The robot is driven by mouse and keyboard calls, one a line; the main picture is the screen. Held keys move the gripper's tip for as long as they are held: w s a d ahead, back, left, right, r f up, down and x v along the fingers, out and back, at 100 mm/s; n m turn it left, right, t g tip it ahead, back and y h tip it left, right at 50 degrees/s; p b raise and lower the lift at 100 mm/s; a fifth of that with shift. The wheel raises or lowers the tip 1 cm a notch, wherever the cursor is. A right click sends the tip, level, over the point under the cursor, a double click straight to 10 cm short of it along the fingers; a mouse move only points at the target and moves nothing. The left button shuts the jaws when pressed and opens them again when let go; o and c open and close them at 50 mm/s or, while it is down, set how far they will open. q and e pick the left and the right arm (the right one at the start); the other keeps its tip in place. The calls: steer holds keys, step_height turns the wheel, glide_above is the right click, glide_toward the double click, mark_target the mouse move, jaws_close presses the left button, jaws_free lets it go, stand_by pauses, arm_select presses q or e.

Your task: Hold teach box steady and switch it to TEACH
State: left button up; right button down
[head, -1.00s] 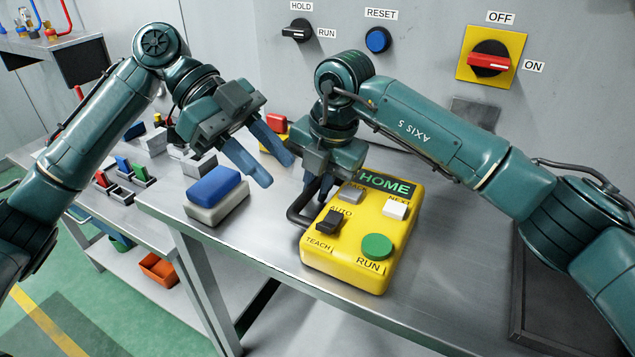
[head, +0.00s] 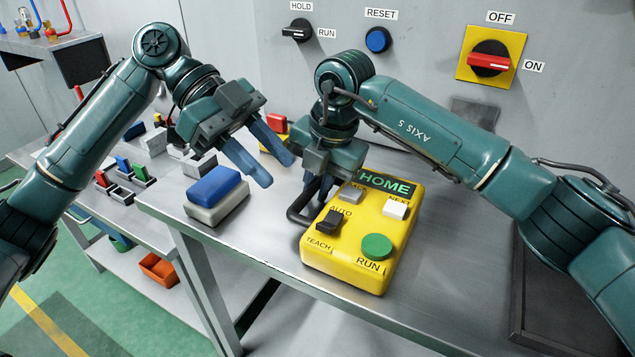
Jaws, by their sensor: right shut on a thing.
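The yellow teach box (head: 345,262) lies on the grey bench. It has a HOME display (head: 386,186), a green RUN button (head: 377,247), a white button (head: 396,208) and a black switch (head: 329,221) between the AUTO and TEACH labels. I cannot tell clearly which way the switch is tipped. A black handle (head: 297,212) loops from the box's left side. My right gripper (head: 318,186) is shut on the handle at the box's far left corner; its fingertips are partly hidden. My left gripper (head: 273,168) is open and empty, above the bench left of the box.
A blue-topped grey block (head: 216,198) stands left of the box. A red and yellow item (head: 276,128) stands behind my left gripper. The back panel carries a HOLD/RUN knob (head: 297,30), a blue RESET button (head: 378,39) and a red OFF/ON switch (head: 489,60). The bench front is clear.

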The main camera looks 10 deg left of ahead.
arm_select(q)
steer(key=shift+d+r, duration=0.2)
steer(key=shift+d, duration=0.05)
steer(key=c, duration=0.3)
steer(key=d+r+m+y, duration=0.2)
steer(key=d, duration=0.1)
steer(key=s+d+r+m+t+y, duration=0.1)
steer(key=y, duration=0.1)
steer(key=shift+s+d+r, duration=0.1)
steer(key=shift+d+r, duration=0.2)
steer(key=shift+d, duration=0.1)
jaws_close()
steer(key=shift+s+d+f+m+t+y, duration=0.35)
steer(key=shift+s+d+f+m+y, duration=0.15)
steer(key=shift+f+y, duration=0.45)
steer(key=shift+s+d+f+m+t+y, duration=0.4)
steer(key=shift+d+f+m+y, duration=0.15)
steer(key=shift+f+y, duration=0.45)
steer(key=shift+s+d+f+m+t+y, duration=0.4)
steer(key=shift+d+f+y, duration=0.2)
steer(key=shift+f+y, duration=0.35)
